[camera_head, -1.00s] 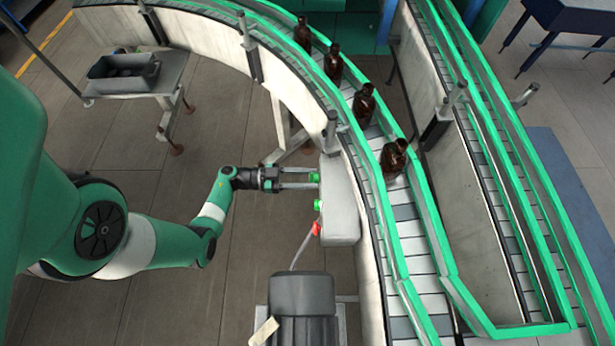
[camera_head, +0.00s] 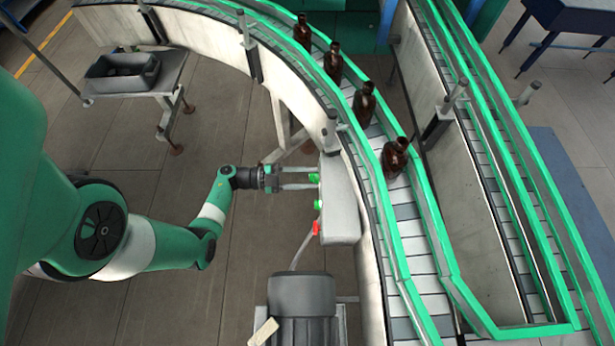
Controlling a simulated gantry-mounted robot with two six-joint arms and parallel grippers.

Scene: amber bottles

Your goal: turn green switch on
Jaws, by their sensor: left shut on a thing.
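A grey control box (camera_head: 340,205) is fixed to the near side of the curved conveyor. On its left face sit an upper green switch (camera_head: 314,178), a lower green switch (camera_head: 318,204) and a red switch (camera_head: 315,228). My left gripper (camera_head: 312,180) reaches in from the left with its two fingers pointing right. It is shut on the upper green switch, which shows partly between and beside the fingertips. The exact angle of the switch is too small to tell. My right gripper is not in view.
Several amber bottles (camera_head: 334,65) stand in a row on the conveyor (camera_head: 420,262) between green rails. A dark motor (camera_head: 302,300) stands below the control box. A dark tray (camera_head: 122,72) rests on a small table at the upper left. The floor around my left forearm is clear.

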